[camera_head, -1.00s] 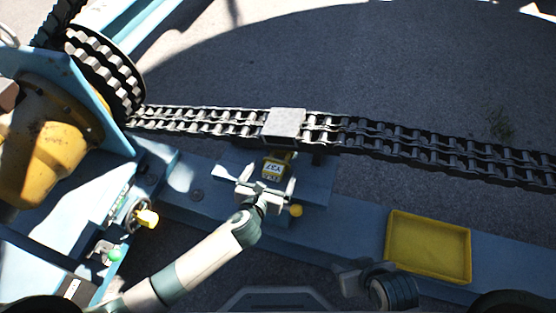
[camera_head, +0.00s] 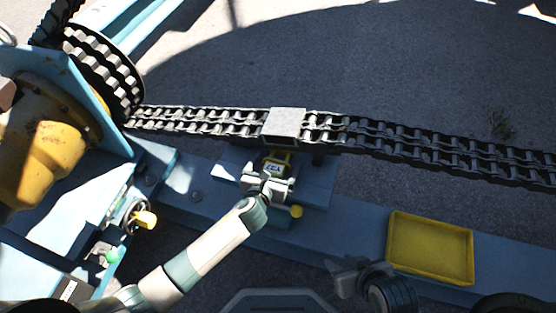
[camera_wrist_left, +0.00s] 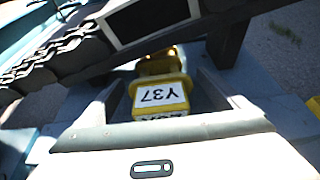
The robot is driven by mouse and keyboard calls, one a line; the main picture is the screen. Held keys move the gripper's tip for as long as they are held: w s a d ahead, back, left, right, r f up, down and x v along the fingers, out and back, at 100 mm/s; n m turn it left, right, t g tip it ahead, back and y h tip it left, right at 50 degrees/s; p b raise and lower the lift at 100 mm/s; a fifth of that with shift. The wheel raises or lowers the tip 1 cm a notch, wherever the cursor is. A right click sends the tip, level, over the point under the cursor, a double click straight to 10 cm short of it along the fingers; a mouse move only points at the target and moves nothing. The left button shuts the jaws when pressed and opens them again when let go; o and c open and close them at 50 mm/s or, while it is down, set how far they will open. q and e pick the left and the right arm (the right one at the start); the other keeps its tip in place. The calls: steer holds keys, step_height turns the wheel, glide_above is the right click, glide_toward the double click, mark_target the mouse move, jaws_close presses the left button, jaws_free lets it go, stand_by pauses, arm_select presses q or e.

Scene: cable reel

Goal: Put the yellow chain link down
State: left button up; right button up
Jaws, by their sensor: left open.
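The yellow chain link (camera_head: 277,161), with a white label, is just below the grey block on the chain in the head view. What the link rests on is hidden. My right gripper (camera_head: 350,277) is at the bottom, left of the tray; its jaws are unclear.
A dark chain (camera_head: 400,143) runs across the view through a grey block (camera_head: 285,122). A yellow tray (camera_head: 430,270) lies on the blue beam (camera_head: 335,237) at right. A handwheel (camera_head: 132,215) is at left.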

arm_select(q)
steer(key=c, duration=1.6)
steer(key=shift+o, duration=0.2)
steer(key=shift+r, duration=0.15)
